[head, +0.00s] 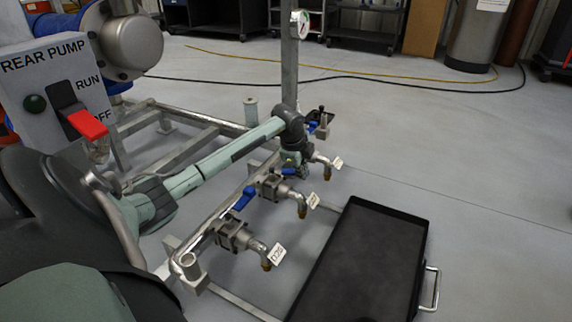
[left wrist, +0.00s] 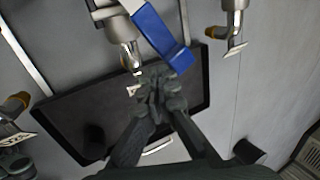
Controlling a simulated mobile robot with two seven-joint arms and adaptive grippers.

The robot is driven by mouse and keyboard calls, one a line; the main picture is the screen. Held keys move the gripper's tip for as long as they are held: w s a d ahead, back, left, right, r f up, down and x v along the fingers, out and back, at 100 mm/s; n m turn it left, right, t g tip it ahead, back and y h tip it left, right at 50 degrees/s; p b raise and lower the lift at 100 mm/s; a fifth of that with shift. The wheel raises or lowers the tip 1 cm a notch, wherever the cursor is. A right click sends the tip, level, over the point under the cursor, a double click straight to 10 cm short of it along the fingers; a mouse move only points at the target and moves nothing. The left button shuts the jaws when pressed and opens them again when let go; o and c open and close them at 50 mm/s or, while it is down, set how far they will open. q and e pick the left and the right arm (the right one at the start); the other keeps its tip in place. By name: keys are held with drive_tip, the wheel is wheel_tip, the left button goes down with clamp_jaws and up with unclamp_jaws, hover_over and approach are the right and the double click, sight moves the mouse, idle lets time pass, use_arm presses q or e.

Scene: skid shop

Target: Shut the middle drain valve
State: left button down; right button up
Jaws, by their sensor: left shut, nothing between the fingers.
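Three drain valves with blue lever handles and hanging tags sit along a metal pipe. The middle valve (head: 272,187) has its blue handle (head: 289,172) toward the far valve; in the left wrist view this handle (left wrist: 155,32) lies at an angle to the outlet (left wrist: 130,55). My left gripper (head: 297,165) reaches in over the pipe. Its fingers (left wrist: 160,90) are shut and empty, close by the handle's free end; contact cannot be told. The near valve (head: 234,236) and far valve (head: 322,158) stand either side. The far valve is partly hidden by my gripper. My right gripper is out of view.
A black drip tray (head: 362,255) lies on the floor beside the outlets. A pump switch box (head: 50,85) with a red lever stands at left. A gauge (head: 301,24) on an upright post rises behind my arm. Open floor lies to the right.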

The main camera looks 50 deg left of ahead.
use_arm(q)
drive_tip(key=shift+w+a, duration=0.6)
drive_tip(key=shift+w, duration=0.35)
drive_tip(key=shift+w+a, duration=0.75)
drive_tip(key=shift+a, duration=0.05)
drive_tip(key=shift+w+a, duration=0.1)
drive_tip(key=shift+w+a, duration=0.5)
drive_tip(key=shift+a, duration=0.45)
